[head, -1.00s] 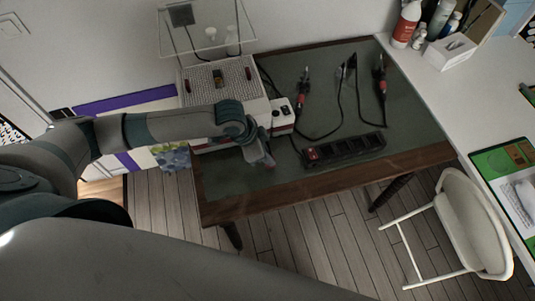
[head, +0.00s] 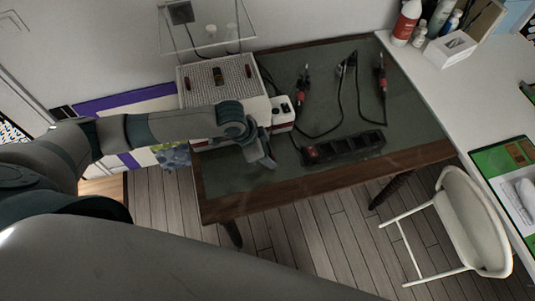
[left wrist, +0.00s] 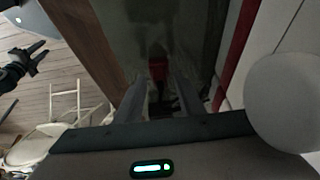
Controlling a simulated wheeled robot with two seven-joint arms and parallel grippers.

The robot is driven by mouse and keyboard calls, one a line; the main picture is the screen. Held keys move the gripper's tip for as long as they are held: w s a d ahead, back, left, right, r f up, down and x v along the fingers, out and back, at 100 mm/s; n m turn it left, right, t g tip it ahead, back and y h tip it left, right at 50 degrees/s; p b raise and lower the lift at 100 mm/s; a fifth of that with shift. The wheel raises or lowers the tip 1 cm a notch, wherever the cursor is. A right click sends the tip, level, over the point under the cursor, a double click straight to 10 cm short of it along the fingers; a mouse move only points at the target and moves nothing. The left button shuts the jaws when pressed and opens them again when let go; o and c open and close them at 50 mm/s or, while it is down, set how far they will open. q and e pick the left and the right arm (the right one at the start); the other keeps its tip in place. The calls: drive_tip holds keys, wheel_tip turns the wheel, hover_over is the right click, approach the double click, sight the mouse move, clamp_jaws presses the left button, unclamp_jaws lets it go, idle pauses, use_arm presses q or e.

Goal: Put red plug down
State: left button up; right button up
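My left gripper (head: 268,162) is low over the front left of the dark table top (head: 225,178), in front of the white box. In the left wrist view its two fingers (left wrist: 160,92) stand apart. A small red block, likely the red plug (left wrist: 158,68), shows between and beyond them, with dark shapes around it. I see no finger pressed on it; whether it touches the table is too dark to tell. In the head view the gripper hides it. My right gripper (left wrist: 33,58) shows only in the left wrist view, with its fingers apart and empty over the floor.
A black power strip (head: 345,147) with a red switch lies right of my left gripper. The white box (head: 222,85) stands behind it. Red-handled tools (head: 302,90) and black cords lie farther back. A white chair (head: 470,225) stands at the right front.

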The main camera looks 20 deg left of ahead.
use_arm(q)
drive_tip(key=shift+r, duration=0.1)
drive_tip(key=shift+r, duration=0.6)
drive_tip(key=b+v, duration=0.2)
drive_tip(key=v, duration=0.9)
drive_tip(key=shift+s+a+r, duration=0.2)
drive_tip(key=shift+r, duration=0.15)
